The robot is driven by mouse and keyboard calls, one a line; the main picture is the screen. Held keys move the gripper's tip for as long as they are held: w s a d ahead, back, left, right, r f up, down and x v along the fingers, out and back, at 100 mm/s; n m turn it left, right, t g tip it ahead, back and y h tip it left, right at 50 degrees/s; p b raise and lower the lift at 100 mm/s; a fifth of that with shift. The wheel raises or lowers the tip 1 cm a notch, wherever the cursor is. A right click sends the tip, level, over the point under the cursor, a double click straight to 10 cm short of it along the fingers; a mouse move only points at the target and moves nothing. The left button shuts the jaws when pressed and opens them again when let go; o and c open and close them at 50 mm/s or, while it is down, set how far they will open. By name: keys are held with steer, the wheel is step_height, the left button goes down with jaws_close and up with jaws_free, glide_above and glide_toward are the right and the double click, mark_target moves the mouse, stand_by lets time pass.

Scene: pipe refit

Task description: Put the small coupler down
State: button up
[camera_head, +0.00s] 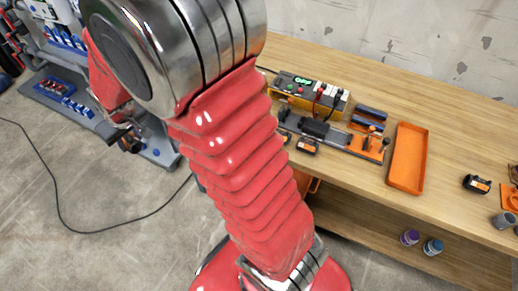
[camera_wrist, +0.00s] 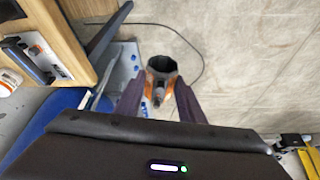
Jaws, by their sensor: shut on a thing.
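In the wrist view my gripper (camera_wrist: 160,97) is shut on the small coupler (camera_wrist: 161,66), a short dark, hollow piece with orange on its sides. The coupler is held between the two dark fingers, above the floor, with its open end facing away from me. In the head view my gripper (camera_head: 128,140) hangs at the left of my large red arm, in front of the grey cart. The coupler is too small and dark to make out clearly there.
A wooden workbench (camera_head: 350,65) holds an orange tray (camera_head: 407,158), a tool holder (camera_head: 330,133), a control box (camera_head: 300,90) and small orange-black parts (camera_head: 477,184). A grey cart (camera_head: 160,150) with blue parts stands left. A black cable (camera_head: 62,210) lies on open floor.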

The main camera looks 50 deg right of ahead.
steer(key=shift+w+d, duration=0.1)
steer(key=shift+w, duration=0.05)
steer(key=shift+d, duration=0.2)
steer(key=shift+d, duration=0.5)
steer(key=s+d+m+g+h, duration=0.2)
steer(key=s+d+m, duration=0.6)
steer(key=d, duration=0.6)
steer(key=s+d+m+g+h, duration=0.1)
steer(key=s+d+m+h, duration=0.2)
steer(key=s+d+m, duration=0.75)
steer(key=s+d+m+g, duration=0.1)
steer(key=s+d+m, duration=0.1)
steer(key=s+d, duration=0.2)
steer(key=s+d+m+g, duration=0.1)
steer(key=s+d+m, duration=0.1)
steer(key=s+d, duration=0.2)
steer(key=s+d+m+g, duration=0.2)
steer(key=s+d, duration=0.2)
steer(key=shift+s+d+y, duration=0.1)
steer(key=shift+y, duration=0.3)
steer(key=s+d+r+m+g+y, duration=0.1)
steer(key=s+d+m+g+y, duration=0.1)
steer(key=s+m, duration=0.7)
steer(key=s+d, duration=0.1)
steer(key=s, duration=0.6)
steer(key=shift+s+d+r+y, duration=0.2)
steer(key=shift+s+y, duration=0.1)
steer(key=shift+y, duration=0.1)
